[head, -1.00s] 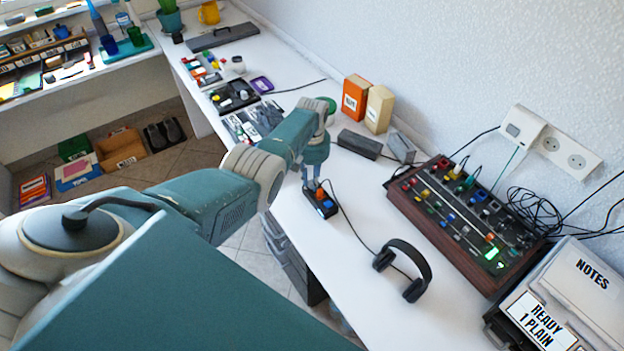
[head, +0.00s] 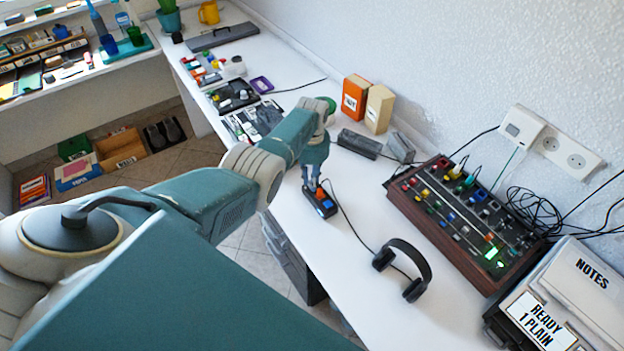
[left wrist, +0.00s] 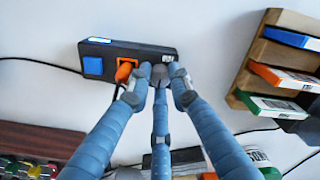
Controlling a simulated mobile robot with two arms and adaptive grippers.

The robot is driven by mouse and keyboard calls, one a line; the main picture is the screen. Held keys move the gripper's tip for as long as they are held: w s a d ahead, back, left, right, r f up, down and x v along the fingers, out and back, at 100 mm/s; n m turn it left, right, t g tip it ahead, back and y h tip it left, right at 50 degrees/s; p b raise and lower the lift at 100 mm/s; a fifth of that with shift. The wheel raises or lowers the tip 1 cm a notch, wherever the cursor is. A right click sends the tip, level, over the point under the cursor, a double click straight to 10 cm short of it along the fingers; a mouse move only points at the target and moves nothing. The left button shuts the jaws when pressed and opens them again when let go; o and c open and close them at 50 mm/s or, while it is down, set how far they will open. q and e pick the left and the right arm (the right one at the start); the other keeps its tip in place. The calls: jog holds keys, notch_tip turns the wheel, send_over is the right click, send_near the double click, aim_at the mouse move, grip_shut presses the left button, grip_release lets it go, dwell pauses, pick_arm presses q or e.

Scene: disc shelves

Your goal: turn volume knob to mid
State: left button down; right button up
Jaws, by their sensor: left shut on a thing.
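A small black box (head: 331,212) lies on the white desk, near its front edge. In the left wrist view the box (left wrist: 112,49) carries a blue square (left wrist: 93,66), an orange part (left wrist: 123,71) and a grey knob (left wrist: 175,70) at its right end. My left gripper (left wrist: 167,76) is shut on that knob, its fingers gathered around it. In the head view my left gripper (head: 313,183) comes down on the box's far end and hides the knob. The knob's pointer and scale cannot be made out. My right gripper is not in view.
Black headphones (head: 427,263) lie to the right, with a cable running to the box. A wood-sided mixer panel (head: 440,233), an orange box (head: 355,97) and a beige box (head: 380,109) stand toward the wall. Desk around the headphones is clear.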

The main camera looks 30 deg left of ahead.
pick_arm(q)
jog(key=c, duration=1.6)
grip_release()
jog(key=shift+o, duration=0.2)
notch_tip(320, 180, up, 12)
